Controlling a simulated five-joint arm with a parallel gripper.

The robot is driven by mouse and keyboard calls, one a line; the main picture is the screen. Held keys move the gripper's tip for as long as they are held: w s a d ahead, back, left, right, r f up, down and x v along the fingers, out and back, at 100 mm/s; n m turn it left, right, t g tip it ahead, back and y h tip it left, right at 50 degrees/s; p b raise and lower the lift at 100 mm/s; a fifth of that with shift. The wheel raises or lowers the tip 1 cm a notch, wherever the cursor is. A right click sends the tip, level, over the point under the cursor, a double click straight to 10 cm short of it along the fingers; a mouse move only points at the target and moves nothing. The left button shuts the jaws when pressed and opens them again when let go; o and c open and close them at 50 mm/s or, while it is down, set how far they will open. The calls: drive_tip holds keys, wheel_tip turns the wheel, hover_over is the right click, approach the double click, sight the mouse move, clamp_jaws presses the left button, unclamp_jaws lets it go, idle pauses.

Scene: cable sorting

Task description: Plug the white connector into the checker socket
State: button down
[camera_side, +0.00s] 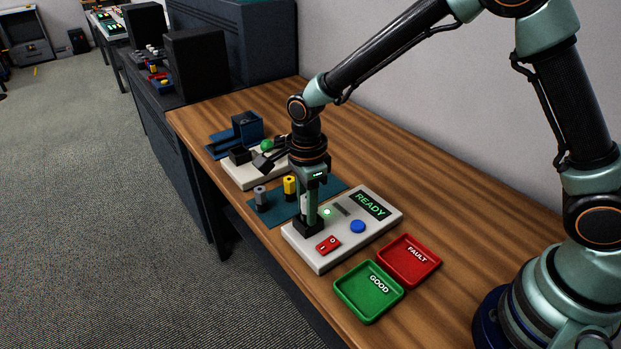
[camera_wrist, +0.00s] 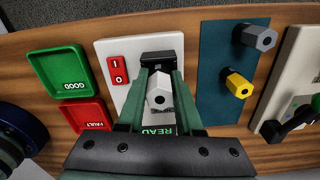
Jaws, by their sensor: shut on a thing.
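My gripper (camera_side: 308,218) points down over the checker, a light grey box (camera_side: 325,262) with a lit READY display (camera_side: 370,204). In the wrist view its green fingers (camera_wrist: 158,92) are shut on the white connector (camera_wrist: 159,90), a six-sided piece with a dark hole in its end. The black socket block (camera_side: 309,228) is directly under the fingertips in the side view; it also shows just beyond the connector in the wrist view (camera_wrist: 162,56). The fingers mostly hide the connector from the side, and I cannot tell whether it is inside the socket.
A grey connector (camera_side: 261,197) and a yellow connector (camera_side: 290,186) stand on a blue-green mat (camera_side: 270,219). The checker has a red switch (camera_side: 328,244) and blue button (camera_side: 358,226). Green GOOD (camera_side: 368,312) and red FAULT (camera_side: 430,276) trays lie at the right.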

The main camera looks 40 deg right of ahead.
drive_tip(key=shift+c, duration=0.6)
unclamp_jaws()
drive_tip(key=shift+s+f, duration=0.1)
drive_tip(key=shift+f, duration=0.05)
drive_tip(key=shift+r, duration=3.65)
